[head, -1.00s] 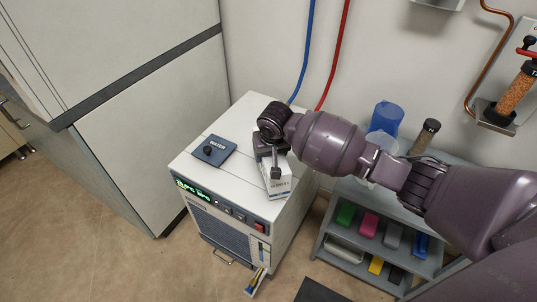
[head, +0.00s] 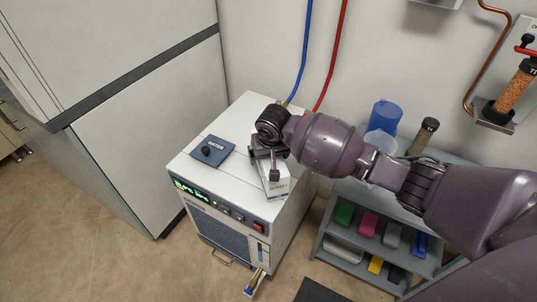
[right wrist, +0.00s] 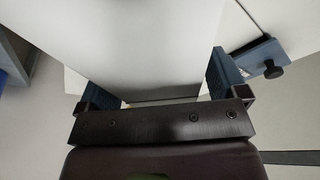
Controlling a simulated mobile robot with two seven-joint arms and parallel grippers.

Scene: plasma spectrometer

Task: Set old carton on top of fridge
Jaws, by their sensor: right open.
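A white carton (head: 276,187) with dark print stands on top of the white box-shaped unit (head: 222,140) with a green display. My right gripper (head: 268,158) is over the carton, its jaws open, and hides much of it in the head view. In the right wrist view a pale face of the carton (right wrist: 145,45) fills the space between the two blue-padded fingers of the gripper (right wrist: 161,88). I cannot tell whether the fingers touch it. A tall white cabinet (head: 145,130) with a dark band, perhaps the fridge, stands at left; its top is out of view. My left gripper is not in view.
A blue lid marked WATER (head: 212,150) with a black knob lies left of the carton. Blue (head: 302,50) and red (head: 334,55) hoses run up the wall behind. A grey shelf cart (head: 375,232) with coloured boxes stands right of the unit, under my arm.

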